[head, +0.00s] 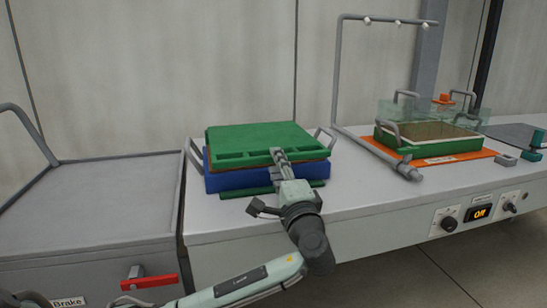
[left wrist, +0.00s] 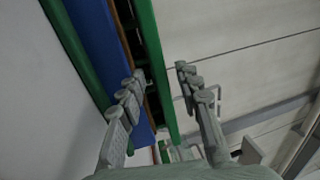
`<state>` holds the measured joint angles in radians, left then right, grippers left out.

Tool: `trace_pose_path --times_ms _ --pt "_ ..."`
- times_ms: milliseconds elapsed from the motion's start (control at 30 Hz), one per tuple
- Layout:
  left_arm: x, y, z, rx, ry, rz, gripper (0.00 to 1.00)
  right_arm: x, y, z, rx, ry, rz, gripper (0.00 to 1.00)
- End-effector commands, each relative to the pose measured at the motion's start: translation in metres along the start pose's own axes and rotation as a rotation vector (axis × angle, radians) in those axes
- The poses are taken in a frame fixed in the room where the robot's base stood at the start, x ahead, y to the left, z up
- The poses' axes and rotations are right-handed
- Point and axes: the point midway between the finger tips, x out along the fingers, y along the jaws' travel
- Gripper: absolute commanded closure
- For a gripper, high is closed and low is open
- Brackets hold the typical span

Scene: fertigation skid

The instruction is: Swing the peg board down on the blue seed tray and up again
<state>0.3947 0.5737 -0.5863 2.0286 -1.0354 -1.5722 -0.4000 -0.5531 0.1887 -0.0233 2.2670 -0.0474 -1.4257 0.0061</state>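The green peg board (head: 260,136) lies roughly level over the blue seed tray (head: 228,181). A thin brown band shows between them. My left gripper (head: 278,156) is at the board's front edge. In the left wrist view the board's green edge (left wrist: 149,45) passes between my open fingers (left wrist: 161,72), with space visible beside it. One finger overlaps the blue tray's side (left wrist: 95,30) in that view. Dark peg-like shapes show in the narrow gap between board and brown band. My right gripper is not in view.
A grey pipe frame (head: 338,80) with nozzles stands right of the tray. Beyond it, a green-rimmed tray (head: 428,147) sits on an orange mat (head: 472,155). Knobs and a display reading "Off" (head: 481,213) are on the bench front. A red brake handle (head: 148,282) is at lower left.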

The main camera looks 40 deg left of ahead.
Motion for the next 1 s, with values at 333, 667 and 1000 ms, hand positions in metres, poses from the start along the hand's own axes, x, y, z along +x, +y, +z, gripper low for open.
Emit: trace_pose_path --times_ms 333,667,1000 --pt "0.029 0.000 0.000 -0.001 0.000 0.001 0.66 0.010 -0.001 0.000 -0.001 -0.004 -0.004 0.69" --pt "0.029 0.000 0.000 -0.001 0.001 0.001 0.82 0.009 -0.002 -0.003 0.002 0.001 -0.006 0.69" --pt "0.029 0.000 0.000 -0.001 0.001 0.001 1.00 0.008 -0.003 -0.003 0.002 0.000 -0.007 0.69"
